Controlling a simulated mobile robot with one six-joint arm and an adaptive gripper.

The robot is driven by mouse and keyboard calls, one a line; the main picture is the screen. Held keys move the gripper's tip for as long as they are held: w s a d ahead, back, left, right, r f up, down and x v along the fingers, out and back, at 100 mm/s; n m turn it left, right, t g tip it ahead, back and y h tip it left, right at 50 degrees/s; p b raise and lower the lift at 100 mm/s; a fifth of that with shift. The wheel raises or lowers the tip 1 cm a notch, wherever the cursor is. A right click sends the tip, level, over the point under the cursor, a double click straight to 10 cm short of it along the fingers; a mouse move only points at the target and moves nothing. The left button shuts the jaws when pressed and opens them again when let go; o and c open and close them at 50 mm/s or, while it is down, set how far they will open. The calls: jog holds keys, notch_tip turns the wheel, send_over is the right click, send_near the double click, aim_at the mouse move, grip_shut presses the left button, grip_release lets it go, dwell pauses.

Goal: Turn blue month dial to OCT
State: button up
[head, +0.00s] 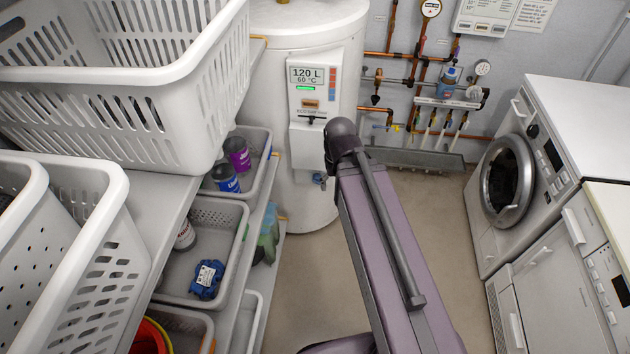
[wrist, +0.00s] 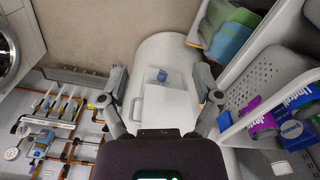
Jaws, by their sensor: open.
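A small blue fitting (head: 452,74) sits on the pipework on the back wall, left of a round gauge (head: 482,67). It looks like the blue dial, but month marks are too small to read. In the wrist view the blue fitting (wrist: 37,148) is at the lower left, beside the pipes. My gripper (wrist: 160,82) is open and empty, its fingers spread in front of the white tank. It is apart from the blue fitting, which lies left of it in that view. In the head view my arm hides the gripper.
A white water heater (head: 296,200) stands left of the pipes, with a small blue valve (head: 319,179) low down. Shelves with white baskets (head: 130,100) and grey bins (head: 205,215) line the left. A washing machine (head: 540,160) stands right. The floor (head: 425,220) between is clear.

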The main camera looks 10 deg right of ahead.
jog(key=w+d+f+n+t+h+b, duration=0.2)
jog(key=f+n+b, duration=0.1)
jog(key=f+b, duration=0.35)
jog(key=w+d+f+n+t+h+b, duration=0.1)
jog(key=w+d+f+n+h+b, duration=0.15)
jog(key=f+b, duration=0.35)
jog(key=n+t+h+b, duration=0.2)
jog(key=n+t+b, duration=1.2)
jog(key=n+b, duration=2)
send_near(316, 183)
jog(key=s+a+m+b, duration=0.1)
jog(key=s+m+b, duration=0.1)
jog(key=m+b, duration=0.3)
jog(key=shift+w, duration=0.15)
jog(key=shift+x, duration=6.8)
jog(key=shift+d+f, duration=0.1)
jog(key=c, duration=1.1)
